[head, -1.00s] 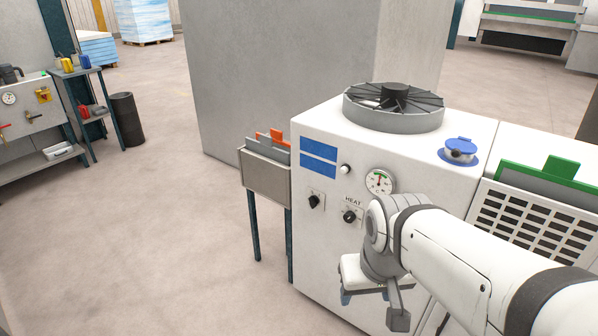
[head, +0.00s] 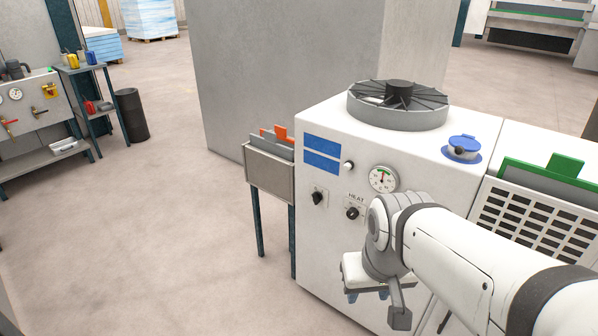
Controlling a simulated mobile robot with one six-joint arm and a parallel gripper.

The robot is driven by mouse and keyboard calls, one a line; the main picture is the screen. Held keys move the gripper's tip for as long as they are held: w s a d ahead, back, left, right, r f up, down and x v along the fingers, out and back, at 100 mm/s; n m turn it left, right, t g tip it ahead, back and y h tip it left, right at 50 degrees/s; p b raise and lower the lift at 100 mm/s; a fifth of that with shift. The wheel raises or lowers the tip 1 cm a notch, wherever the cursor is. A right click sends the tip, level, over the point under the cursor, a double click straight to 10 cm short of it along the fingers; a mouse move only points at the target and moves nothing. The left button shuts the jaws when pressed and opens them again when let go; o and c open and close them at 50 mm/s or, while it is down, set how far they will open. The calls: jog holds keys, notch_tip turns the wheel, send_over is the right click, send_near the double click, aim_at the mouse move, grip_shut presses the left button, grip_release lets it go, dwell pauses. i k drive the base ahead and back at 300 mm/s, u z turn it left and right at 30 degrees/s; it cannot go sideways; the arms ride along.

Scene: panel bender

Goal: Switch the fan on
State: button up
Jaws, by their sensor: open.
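A round black-bladed fan (head: 398,96) in a grey ring sits on top of a white cabinet (head: 322,250). The cabinet front has a black knob (head: 318,198) on the left, whose label is too small to read. A second black knob (head: 352,213), labelled HEAT, is to its right. A small white round part (head: 348,165) and a dial gauge (head: 382,179) are above them. My gripper (head: 367,295) is in front of the cabinet, below the knobs in the picture and apart from them. It is open and looks empty, with its fingers partly hidden by my wrist.
A grey bin with orange and grey sheets (head: 270,172) stands on legs left of the cabinet. A blue-lidded cap (head: 462,147) is on the cabinet top. A green-framed filter (head: 548,178) is at the right. Open floor (head: 170,240) lies to the left.

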aim_at(316, 197)
jog(key=u, duration=0.05)
jog(key=k, duration=0.5)
jog(key=z, duration=1.65)
jog(key=i, duration=1.35)
jog(key=u, duration=3.15)
jog(key=i, duration=1)
jog(key=z, duration=0.2)
